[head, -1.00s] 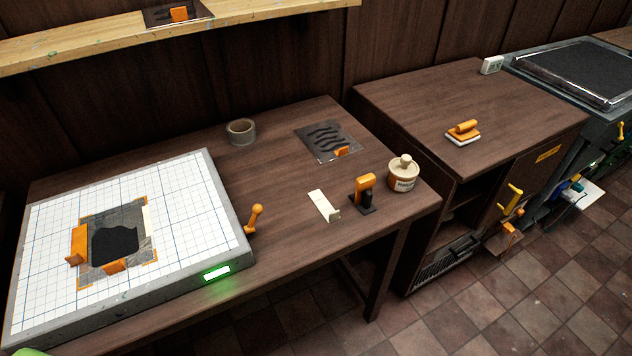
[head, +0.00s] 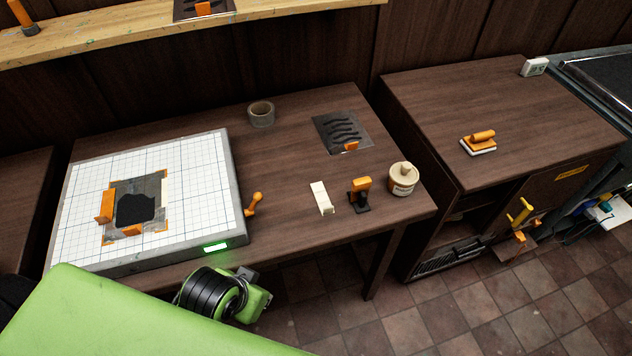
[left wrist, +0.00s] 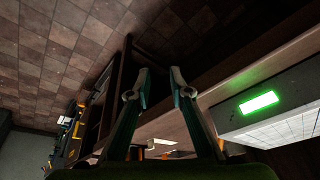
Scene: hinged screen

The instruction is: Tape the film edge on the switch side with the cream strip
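The film (head: 153,187), with a black blob, lies on the gridded light table (head: 205,165). Orange blocks (head: 105,206) stand at its left and front edges, with orange marks at its corners. A narrow pale cream band (head: 164,188) runs along its right edge. A separate cream strip (head: 320,197) with a raised end lies on the bench, right of the orange lever switch (head: 254,204). My left arm enters low in the head view; its fingers are hidden there. In the left wrist view my left gripper (left wrist: 160,80) is open and empty, beside the bench edge. My right gripper is out of view.
An orange-handled black tool (head: 360,194), a lidded jar (head: 402,179), a tape roll (head: 261,114) and a second film (head: 343,131) are on the bench. A green light (head: 215,247) glows on the light table's front. Bare bench lies around the cream strip.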

